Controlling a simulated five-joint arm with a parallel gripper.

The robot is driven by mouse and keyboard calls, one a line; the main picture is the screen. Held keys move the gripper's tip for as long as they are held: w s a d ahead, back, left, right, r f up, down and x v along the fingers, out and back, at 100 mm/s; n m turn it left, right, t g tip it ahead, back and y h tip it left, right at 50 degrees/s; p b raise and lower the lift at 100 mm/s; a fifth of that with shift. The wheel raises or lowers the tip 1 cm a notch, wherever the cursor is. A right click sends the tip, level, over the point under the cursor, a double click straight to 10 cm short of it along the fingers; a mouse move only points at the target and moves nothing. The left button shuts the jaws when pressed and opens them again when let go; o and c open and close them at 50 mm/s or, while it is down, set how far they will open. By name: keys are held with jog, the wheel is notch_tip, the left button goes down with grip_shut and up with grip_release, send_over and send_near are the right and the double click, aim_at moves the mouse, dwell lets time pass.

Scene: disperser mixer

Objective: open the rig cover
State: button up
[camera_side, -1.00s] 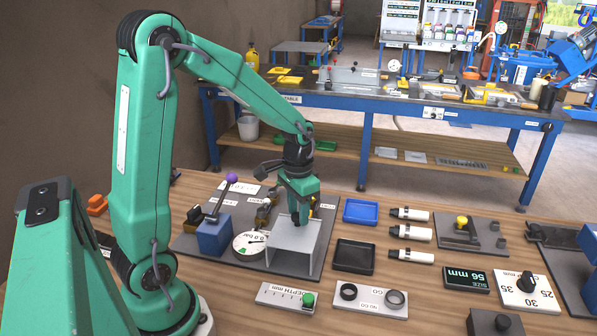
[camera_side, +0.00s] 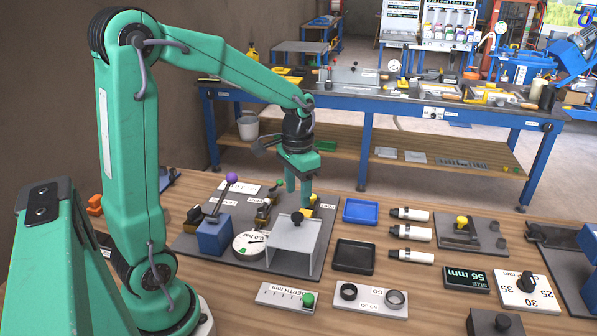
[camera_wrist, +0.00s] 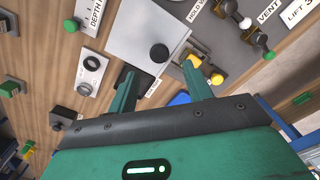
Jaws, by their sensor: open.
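The rig cover (camera_side: 292,243) is a pale grey box-shaped hood with a black knob (camera_side: 297,217) on its top. It sits down on the dark rig plate (camera_side: 190,243). In the wrist view the cover (camera_wrist: 140,25) lies beyond my fingers, with its round black knob (camera_wrist: 159,53) between the two fingertips in the picture. My gripper (camera_side: 299,200) is open and empty, pointing down just above the knob. It also shows in the wrist view (camera_wrist: 158,67), with both fingers apart. What is under the cover is hidden.
Left of the cover stand a pressure gauge (camera_side: 248,244) and a blue block with a purple-knobbed lever (camera_side: 231,178). A black tray (camera_side: 354,256) and a blue tray (camera_side: 361,210) lie to the right. The depth gauge (camera_side: 285,297) and no-go block (camera_side: 370,299) lie in front.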

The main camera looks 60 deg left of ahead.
jog(key=shift+r, duration=0.95)
jog(key=s+d+r+t, duration=0.5)
jog(key=s+d, duration=0.4)
jog(key=s, duration=0.3)
jog(key=shift+r+t, duration=0.3)
jog(key=shift+r, duration=0.5)
